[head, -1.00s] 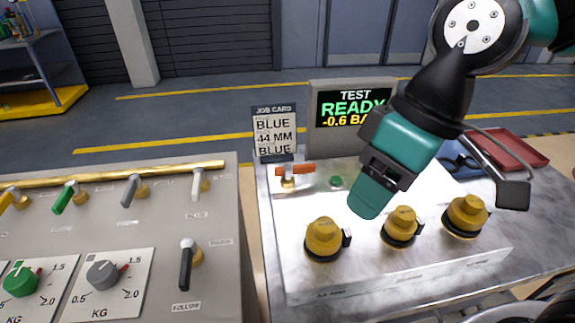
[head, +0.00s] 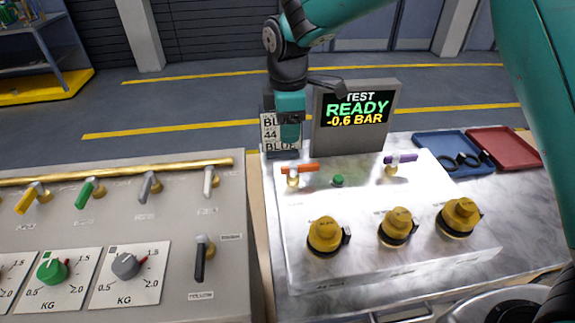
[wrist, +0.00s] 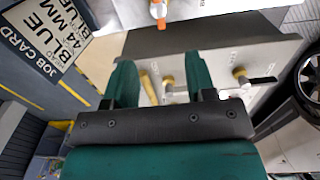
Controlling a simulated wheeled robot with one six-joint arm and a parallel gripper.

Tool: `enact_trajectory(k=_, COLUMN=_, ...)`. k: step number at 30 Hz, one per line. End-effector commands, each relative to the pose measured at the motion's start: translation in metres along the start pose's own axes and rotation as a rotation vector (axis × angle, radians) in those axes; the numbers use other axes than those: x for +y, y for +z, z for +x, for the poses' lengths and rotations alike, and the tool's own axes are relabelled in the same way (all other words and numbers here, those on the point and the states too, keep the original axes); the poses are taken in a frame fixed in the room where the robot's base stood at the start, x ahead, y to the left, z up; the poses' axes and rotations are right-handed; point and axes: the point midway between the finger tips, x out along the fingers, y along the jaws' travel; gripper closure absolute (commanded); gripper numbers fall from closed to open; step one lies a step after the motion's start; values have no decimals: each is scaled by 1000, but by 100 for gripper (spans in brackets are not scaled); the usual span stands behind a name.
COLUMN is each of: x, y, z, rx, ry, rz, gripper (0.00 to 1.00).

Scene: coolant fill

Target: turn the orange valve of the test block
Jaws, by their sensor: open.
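The orange valve (head: 307,168) sits at the back left of the white test block (head: 330,275). Its orange handle lies roughly crosswise on a brass stem. In the head view my gripper (head: 290,140) points down just behind and above the valve, in front of the job card. In the wrist view my gripper (wrist: 162,72) has its two teal fingers apart with nothing held between them. The orange valve (wrist: 158,10) shows at the top edge there, beyond the fingertips and partly cut off.
A purple-handled valve (head: 400,159) and a green button (head: 338,180) share the block with several yellow caps. The display (head: 355,115) reads READY, -0.6 BAR. The job card (head: 268,135) stands close behind my gripper. A grey panel (head: 120,225) with valves and dials is on the left.

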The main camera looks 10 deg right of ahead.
Motion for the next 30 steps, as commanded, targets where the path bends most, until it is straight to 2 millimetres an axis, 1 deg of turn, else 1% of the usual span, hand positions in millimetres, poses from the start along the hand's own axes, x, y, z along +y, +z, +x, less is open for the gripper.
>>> enact_trajectory(k=3, x=-1, y=1, z=27, rx=-2, ry=-6, rz=1, gripper=49)
enact_trajectory(k=9, x=-1, y=1, z=72, rx=-2, ry=-5, rz=1, gripper=49)
enact_trajectory(k=12, x=-1, y=1, z=91, rx=-2, ry=-5, rz=2, gripper=49)
enact_trajectory(k=15, x=-1, y=1, z=106, rx=-1, ry=-3, rz=2, gripper=49)
enact_trajectory(k=18, x=0, y=1, z=116, rx=0, ry=-2, rz=2, gripper=49)
enact_trajectory(k=21, x=0, y=0, z=121, rx=1, ry=0, rz=2, gripper=49)
enact_trajectory(k=29, x=0, y=0, z=123, rx=1, ry=1, rz=2, gripper=49)
enact_trajectory(k=30, x=0, y=0, z=123, rx=1, ry=1, rz=2, gripper=52)
